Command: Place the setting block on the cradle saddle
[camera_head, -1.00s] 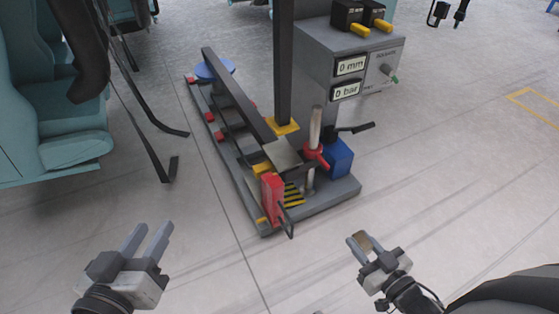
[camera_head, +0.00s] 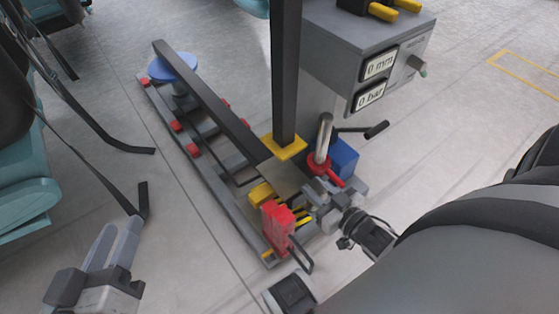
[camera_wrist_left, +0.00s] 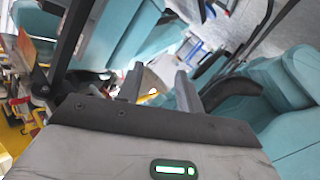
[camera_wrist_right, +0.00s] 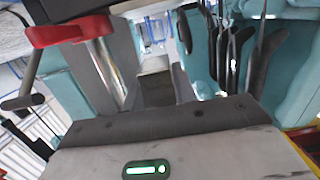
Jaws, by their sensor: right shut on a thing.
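My right gripper (camera_head: 314,204) is at the near end of the press fixture, right of the red upright block (camera_head: 277,222) and just below the grey end plate (camera_head: 287,180). It is shut on the setting block (camera_wrist_right: 155,84), a grey-brown piece between the fingers in the right wrist view. In the head view the block is hardly visible among the fixture parts. A yellow piece (camera_head: 261,194) lies under the beam end; I cannot tell whether it is the cradle saddle. My left gripper (camera_head: 114,247) is open and empty over the floor at lower left.
The dark beam (camera_head: 215,105) runs back to a blue disc (camera_head: 173,67). A dark post (camera_head: 286,75), a red-collared lever (camera_head: 319,163) and a blue box (camera_head: 343,158) crowd the right gripper. A grey display cabinet (camera_head: 365,45) stands behind.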

